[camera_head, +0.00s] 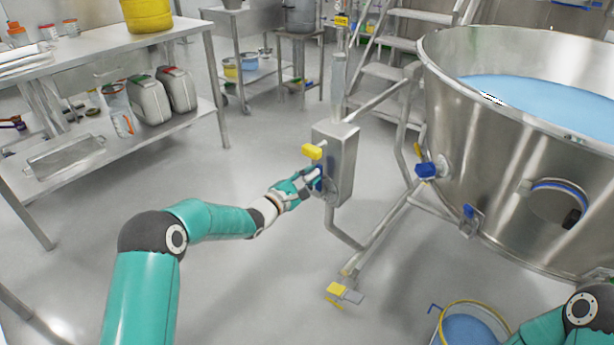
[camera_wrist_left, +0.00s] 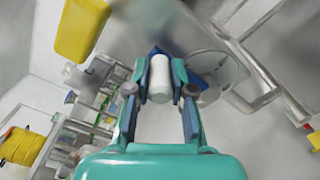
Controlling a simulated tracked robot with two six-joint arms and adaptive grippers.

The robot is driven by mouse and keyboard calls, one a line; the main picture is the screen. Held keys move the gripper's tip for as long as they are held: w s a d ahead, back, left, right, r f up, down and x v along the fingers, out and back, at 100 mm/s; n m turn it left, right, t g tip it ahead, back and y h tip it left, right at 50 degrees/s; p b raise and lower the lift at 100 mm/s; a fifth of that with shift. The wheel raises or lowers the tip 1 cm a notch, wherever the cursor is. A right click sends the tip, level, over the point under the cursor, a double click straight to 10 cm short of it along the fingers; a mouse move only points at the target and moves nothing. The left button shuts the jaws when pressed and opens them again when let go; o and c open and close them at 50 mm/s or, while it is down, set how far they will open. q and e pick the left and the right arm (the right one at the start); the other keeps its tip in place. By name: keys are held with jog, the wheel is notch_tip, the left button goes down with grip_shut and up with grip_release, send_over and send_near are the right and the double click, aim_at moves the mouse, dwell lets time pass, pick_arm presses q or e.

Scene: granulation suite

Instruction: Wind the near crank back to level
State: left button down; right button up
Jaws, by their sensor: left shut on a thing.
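A steel box (camera_head: 341,150) on a pipe frame stands in the middle of the head view and carries the near crank. The crank's white handle (camera_wrist_left: 160,79) shows between my fingers in the left wrist view, with a blue part (camera_wrist_left: 157,51) behind it. A round plate (camera_wrist_left: 214,72) sits beside it. My left gripper (camera_head: 308,181) reaches the box's left face and is shut on the handle; in the left wrist view its fingertips (camera_wrist_left: 160,85) are on both sides of it. The gripper hides part of the crank in the head view. My right gripper is out of view.
A yellow block (camera_head: 312,151) projects from the box just above my left gripper. A large steel vessel (camera_head: 500,180) with blue contents stands at right. A yellow pedal (camera_head: 336,289) and a bucket (camera_head: 474,307) are low in front. Open floor lies left of the box.

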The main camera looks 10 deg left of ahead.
pick_arm(q)
jog(key=c, duration=1)
grip_release()
jog(key=shift+w+a, duration=0.15)
jog(key=shift+a, duration=0.2)
jog(key=shift+d, duration=0.15)
jog(key=v, duration=1.2)
jog(key=shift+f, duration=0.15)
